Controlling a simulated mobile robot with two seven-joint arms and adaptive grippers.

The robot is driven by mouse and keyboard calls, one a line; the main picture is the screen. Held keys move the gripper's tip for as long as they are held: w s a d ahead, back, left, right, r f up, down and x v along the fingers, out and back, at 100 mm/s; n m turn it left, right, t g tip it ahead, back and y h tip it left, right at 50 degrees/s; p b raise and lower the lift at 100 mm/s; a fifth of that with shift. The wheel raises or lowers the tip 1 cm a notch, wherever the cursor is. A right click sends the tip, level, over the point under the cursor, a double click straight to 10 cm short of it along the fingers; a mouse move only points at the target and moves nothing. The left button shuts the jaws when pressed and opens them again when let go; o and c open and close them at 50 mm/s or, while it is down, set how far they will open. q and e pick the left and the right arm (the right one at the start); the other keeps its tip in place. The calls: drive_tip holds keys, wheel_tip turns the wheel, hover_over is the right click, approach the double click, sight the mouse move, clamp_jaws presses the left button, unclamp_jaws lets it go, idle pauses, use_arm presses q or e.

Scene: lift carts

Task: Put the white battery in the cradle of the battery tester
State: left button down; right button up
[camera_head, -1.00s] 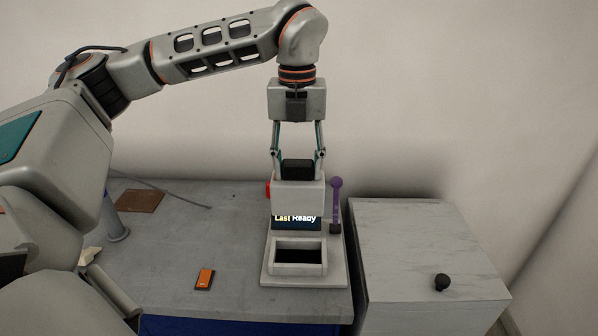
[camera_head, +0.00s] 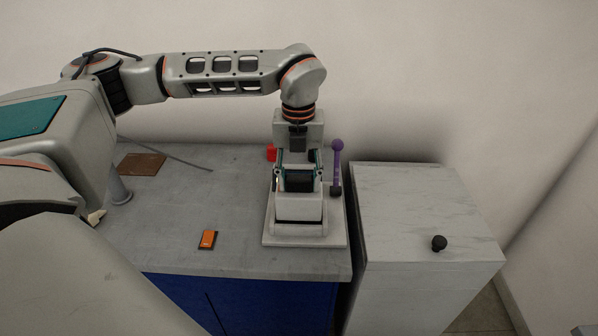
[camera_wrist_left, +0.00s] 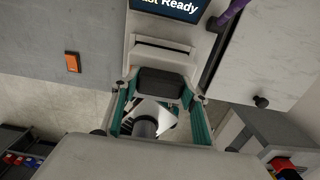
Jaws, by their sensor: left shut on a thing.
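The white battery (camera_head: 298,208) has a black top part, which my left gripper (camera_head: 299,182) is shut on in the head view. The battery is upright at the cradle of the grey battery tester (camera_head: 335,238) and covers the cradle opening. I cannot tell whether its base is seated in the cradle or just above it. In the left wrist view, the black top sits between the fingers (camera_wrist_left: 161,84), and the tester's screen (camera_wrist_left: 166,6) shows part of "Last Ready". My right gripper is not in view.
A purple lever (camera_head: 337,165) stands at the tester's right, and a red knob (camera_head: 271,153) at its left. An orange-and-black item (camera_head: 207,239) and a brown plate (camera_head: 143,163) lie on the grey table (camera_head: 230,200). A separate pale cabinet (camera_head: 420,200) with a black knob stands at the right.

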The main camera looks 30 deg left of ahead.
sight(299, 191)
use_arm(q)
wheel_tip(299, 191, down, 3)
drive_tip(key=shift+r, duration=0.1)
drive_tip(key=shift+w, duration=0.1)
drive_tip(key=shift+f, duration=0.3)
drive_tip(key=c, duration=1.1)
unclamp_jaws()
drive_tip(key=shift+f, duration=0.1)
drive_tip(key=shift+r, duration=0.3)
drive_tip(key=r, duration=1.1)
drive_tip(key=shift+s+r+b, duration=0.2)
drive_tip(key=shift+r+b, duration=0.2)
